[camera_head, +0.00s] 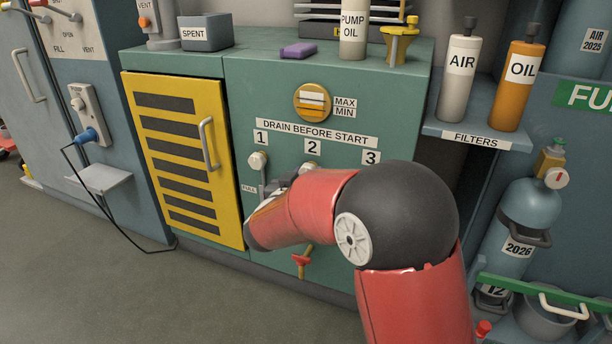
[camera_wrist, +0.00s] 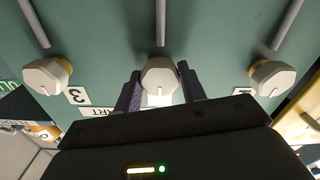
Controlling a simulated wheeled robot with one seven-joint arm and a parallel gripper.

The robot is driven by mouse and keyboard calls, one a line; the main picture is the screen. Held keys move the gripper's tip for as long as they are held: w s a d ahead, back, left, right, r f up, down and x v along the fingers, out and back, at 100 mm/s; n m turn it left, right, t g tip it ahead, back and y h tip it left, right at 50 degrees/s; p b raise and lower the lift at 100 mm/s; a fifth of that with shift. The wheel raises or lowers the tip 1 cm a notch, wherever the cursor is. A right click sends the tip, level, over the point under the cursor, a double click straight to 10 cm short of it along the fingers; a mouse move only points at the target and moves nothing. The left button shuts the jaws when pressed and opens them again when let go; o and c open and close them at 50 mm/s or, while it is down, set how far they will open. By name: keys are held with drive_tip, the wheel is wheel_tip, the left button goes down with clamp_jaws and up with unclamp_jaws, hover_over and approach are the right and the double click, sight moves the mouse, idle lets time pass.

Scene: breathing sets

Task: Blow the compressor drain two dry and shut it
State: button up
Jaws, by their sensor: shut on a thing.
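The green compressor cabinet (camera_head: 400,100) carries a row of three drains labelled 1, 2 and 3 under "DRAIN BEFORE START". In the wrist view, turned upside down, my gripper (camera_wrist: 160,74) is shut on the pale knob of drain two (camera_wrist: 161,86), one finger on each side. A grey rod (camera_wrist: 161,22) runs from that knob along the cabinet face. The knob of drain one (camera_head: 258,160) and the knob of drain three (camera_wrist: 47,75) stand on either side.
A yellow louvred door (camera_head: 226,165) is left of the drains. A red fitting (camera_head: 302,262) shows low on the cabinet below my arm. A filter shelf (camera_head: 474,138) with AIR and OIL bottles juts out at right. The floor (camera_head: 120,300) at front left is clear.

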drive_tip(key=shift+a, duration=0.1)
idle(0.4)
drive_tip(key=o, duration=1)
drive_tip(key=shift+c, duration=0.2)
drive_tip(key=v, duration=0.7)
drive_tip(key=shift+s, duration=0.35)
drive_tip(key=shift+a, duration=0.1)
